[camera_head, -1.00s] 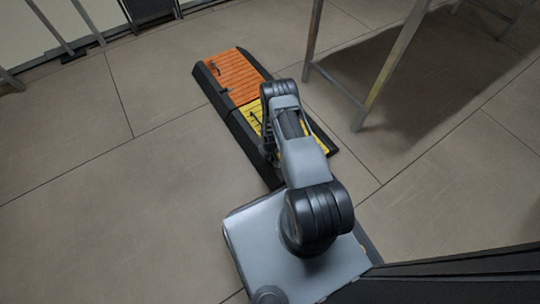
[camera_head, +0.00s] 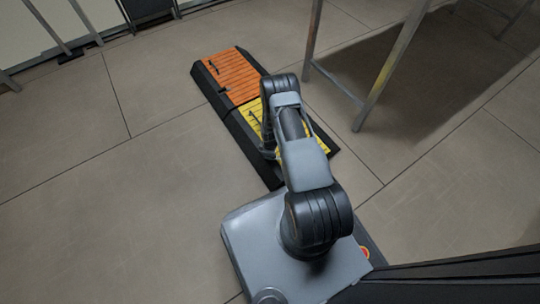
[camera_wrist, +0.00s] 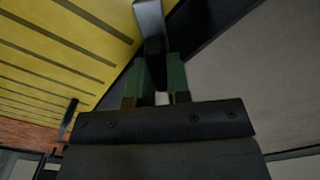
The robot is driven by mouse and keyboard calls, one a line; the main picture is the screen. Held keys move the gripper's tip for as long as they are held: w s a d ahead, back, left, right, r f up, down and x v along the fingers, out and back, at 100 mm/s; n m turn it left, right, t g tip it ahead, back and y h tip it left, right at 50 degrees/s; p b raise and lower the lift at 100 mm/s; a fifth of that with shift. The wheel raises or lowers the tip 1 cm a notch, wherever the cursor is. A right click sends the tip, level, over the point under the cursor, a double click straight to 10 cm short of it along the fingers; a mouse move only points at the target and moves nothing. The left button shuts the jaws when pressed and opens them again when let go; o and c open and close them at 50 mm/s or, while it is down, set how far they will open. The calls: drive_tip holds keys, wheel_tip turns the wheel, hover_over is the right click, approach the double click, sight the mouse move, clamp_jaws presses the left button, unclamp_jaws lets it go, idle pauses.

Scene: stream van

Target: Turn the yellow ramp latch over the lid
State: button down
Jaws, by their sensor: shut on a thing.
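The yellow ramp lid (camera_head: 253,112) lies on the black cable ramp on the floor, partly hidden by my arm in the head view. In the wrist view the slatted yellow lid (camera_wrist: 62,45) fills the upper left. My gripper (camera_wrist: 160,70), with green fingers, is shut on the dark end of the latch (camera_wrist: 154,48). A grey bar of the latch (camera_wrist: 149,18) runs up from there, next to the lid's edge. The latch is hidden by my arm in the head view. I cannot tell exactly how far the bar overlaps the lid.
An orange lid (camera_head: 231,77) with a small dark fitting covers the far section of the ramp. A small dark handle (camera_wrist: 68,115) stands on the yellow lid. A metal-legged table (camera_head: 385,65) stands to the right. The floor at left is clear.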

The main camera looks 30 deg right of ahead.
drive_tip(key=n+b, duration=0.1)
drive_tip(key=n, duration=0.3)
drive_tip(key=shift+w, duration=0.1)
drive_tip(key=shift+n, duration=2.2)
drive_tip(key=c, duration=1.1)
unclamp_jaws()
drive_tip(key=shift+w, duration=0.1)
wheel_tip(320, 180, up, 14)
drive_tip(key=p, duration=0.6)
drive_tip(key=shift+f, duration=0.1)
